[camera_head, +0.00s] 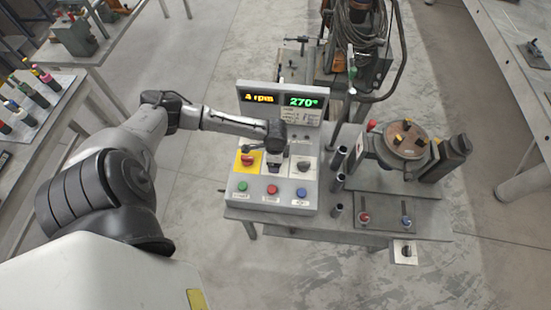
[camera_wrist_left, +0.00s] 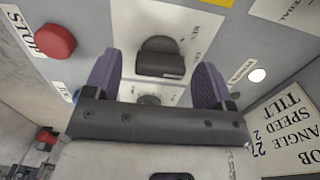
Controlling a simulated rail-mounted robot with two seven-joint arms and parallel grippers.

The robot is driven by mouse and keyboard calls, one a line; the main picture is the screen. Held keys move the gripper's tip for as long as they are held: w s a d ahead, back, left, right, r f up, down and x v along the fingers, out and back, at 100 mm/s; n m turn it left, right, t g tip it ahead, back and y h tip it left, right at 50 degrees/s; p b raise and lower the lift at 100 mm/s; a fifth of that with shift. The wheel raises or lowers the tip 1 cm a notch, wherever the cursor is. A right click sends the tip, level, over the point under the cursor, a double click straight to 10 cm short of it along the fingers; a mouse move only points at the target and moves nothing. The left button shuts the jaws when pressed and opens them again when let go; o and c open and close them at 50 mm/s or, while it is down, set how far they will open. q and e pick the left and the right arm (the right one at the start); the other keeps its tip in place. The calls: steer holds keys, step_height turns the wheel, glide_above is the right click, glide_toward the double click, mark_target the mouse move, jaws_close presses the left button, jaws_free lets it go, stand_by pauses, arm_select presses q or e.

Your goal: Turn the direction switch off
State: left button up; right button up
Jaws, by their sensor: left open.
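A black rotary switch (camera_wrist_left: 162,58) on a white plate lettered upside down, apparently "REV", shows in the left wrist view. I take it for the direction switch. My left gripper (camera_wrist_left: 157,64) is open, with one purple finger on each side of the switch; contact is not clear. The right gripper is not in view.
The display (camera_head: 280,101) reads 4 rpm and 270°. Beside the gripper are a red knob (camera_head: 248,158) on yellow and a black knob (camera_head: 304,165). Green (camera_head: 242,186), red (camera_head: 272,190) and blue (camera_head: 301,193) buttons line the front. A round turntable (camera_head: 405,145) stands right.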

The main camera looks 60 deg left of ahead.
arm_select(q)
step_height(320, 180, up, 14)
stand_by(0.6)
steer(key=shift+f, duration=0.1)
stand_by(0.4)
